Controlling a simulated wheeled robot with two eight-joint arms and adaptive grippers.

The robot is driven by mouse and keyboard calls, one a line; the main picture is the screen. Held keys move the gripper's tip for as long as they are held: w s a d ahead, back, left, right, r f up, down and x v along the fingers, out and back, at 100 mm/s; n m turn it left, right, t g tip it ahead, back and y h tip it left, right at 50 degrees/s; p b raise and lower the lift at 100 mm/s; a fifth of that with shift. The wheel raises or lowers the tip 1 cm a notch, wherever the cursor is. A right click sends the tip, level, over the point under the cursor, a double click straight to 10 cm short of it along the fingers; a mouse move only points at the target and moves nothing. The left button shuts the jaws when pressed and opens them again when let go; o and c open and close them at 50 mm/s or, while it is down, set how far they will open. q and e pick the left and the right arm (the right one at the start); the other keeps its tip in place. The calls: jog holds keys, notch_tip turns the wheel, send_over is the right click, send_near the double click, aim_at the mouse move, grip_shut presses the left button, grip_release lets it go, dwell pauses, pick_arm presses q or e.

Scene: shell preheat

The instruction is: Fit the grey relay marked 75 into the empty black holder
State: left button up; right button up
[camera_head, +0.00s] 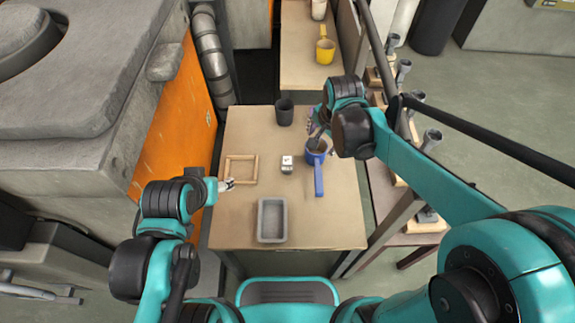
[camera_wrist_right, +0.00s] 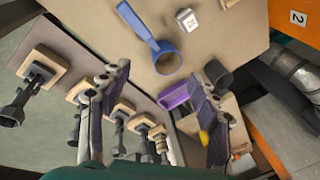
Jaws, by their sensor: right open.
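A small grey block (camera_head: 287,163) with a white label, taken as the relay, stands mid-table; it also shows in the right wrist view (camera_wrist_right: 187,19). Its mark is too small to read surely. A black cup-like holder (camera_head: 284,112) stands upright near the table's far edge, dark inside; it shows in the wrist view (camera_wrist_right: 219,74). My right gripper (camera_head: 317,130) is open and empty, above the table's far right part, right of the relay and holder. My left gripper (camera_head: 226,184) is low by the wooden frame, left of the relay; its finger opening is unclear.
A blue long-handled cup (camera_head: 319,180) stands right of the relay. A purple object (camera_wrist_right: 174,97) lies near my right fingers. A wooden frame (camera_head: 241,157) and a grey tray (camera_head: 272,235) are on the left and near side. An orange panel (camera_head: 175,125) borders the table.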

jog(key=w+a+f+m+g, duration=0.2)
jog(key=w+a+f+m, duration=0.4)
jog(key=f, duration=0.3)
jog(key=m+g, duration=0.1)
jog(key=m, duration=0.1)
send_over(287, 160)
jog(key=shift+h, duration=0.3)
jog(key=f, duration=0.8)
jog(key=shift+s+d+f, duration=0.1)
jog(key=shift+d+f, duration=0.1)
jog(key=shift+f, duration=0.1)
notch_tip(287, 160, down, 3)
jog(key=shift+r+b, duration=0.15)
jog(key=shift+b, duration=0.5)
notch_tip(287, 160, down, 5)
jog(key=b, duration=0.2)
jog(key=shift+a+b, duration=0.15)
jog(key=shift+b, duration=0.2)
jog(key=shift+c, duration=0.6)
jog(key=c, duration=1.2)
